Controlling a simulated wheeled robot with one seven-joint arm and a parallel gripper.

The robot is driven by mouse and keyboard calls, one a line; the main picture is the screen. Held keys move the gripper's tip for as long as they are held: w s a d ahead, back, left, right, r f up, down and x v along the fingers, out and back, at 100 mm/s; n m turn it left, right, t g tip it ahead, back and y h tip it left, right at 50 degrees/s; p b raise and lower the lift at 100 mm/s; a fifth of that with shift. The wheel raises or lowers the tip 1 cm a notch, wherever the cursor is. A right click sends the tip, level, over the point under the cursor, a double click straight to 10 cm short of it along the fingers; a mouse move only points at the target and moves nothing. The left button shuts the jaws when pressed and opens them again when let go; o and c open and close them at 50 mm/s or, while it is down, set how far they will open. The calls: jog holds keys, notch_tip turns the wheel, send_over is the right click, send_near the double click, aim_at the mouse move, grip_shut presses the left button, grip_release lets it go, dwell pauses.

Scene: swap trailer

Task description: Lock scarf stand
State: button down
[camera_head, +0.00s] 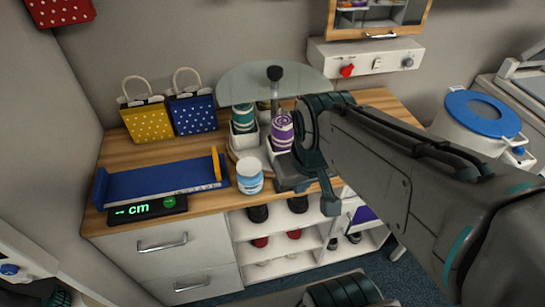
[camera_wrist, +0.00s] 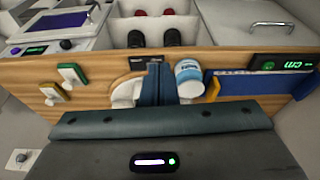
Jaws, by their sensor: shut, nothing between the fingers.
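The scarf stand has a round glass top (camera_head: 240,84) with a black knob (camera_head: 274,73) at the back of the wooden counter. Under it, rolled scarves stand in white cups: a teal one (camera_head: 243,117) and a purple one (camera_head: 282,131). The right part of the stand is hidden behind my arm. My gripper (camera_head: 316,172) is at the stand's front right. In the wrist view my gripper (camera_wrist: 158,85) is shut and empty, beside a pale round piece (camera_wrist: 127,92), apparently part of the stand. I cannot tell whether the fingers touch the stand or whether it is locked.
A white and blue jar (camera_head: 249,176) stands close to the stand, near the counter's front edge. A blue measuring tray (camera_head: 160,185) with a cm display (camera_head: 147,208) lies left. Yellow (camera_head: 146,118) and blue (camera_head: 192,112) gift bags stand behind it. Shelves with shoes are below.

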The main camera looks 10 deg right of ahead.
jog(key=w+a+f+n+b, duration=0.1)
jog(key=w+n+b, duration=0.2)
jog(key=n+b, duration=0.2)
jog(key=w+a+f+n+h+b, duration=0.1)
jog(key=n+b, duration=0.4)
jog(key=n, duration=0.7)
jog(key=w+a+f+n+g+b, duration=0.1)
jog(key=w+a+f+n+b, duration=0.1)
jog(key=w+n+b, duration=0.4)
jog(key=f+n, duration=0.1)
jog(key=n, duration=0.2)
jog(key=shift+h, duration=0.4)
jog(key=shift+f, duration=0.1)
jog(key=shift+w+d+f+b, duration=0.35)
jog(key=shift+w+d+f, duration=0.4)
jog(key=shift+f, duration=1)
jog(key=shift+w+d+f+b, duration=0.4)
jog(key=shift+w+d+f, duration=0.35)
jog(key=shift+f, duration=0.95)
jog(key=shift+w+d+f+b, duration=0.35)
jog(key=shift+w+d+f, duration=0.4)
jog(key=shift+f, duration=1)
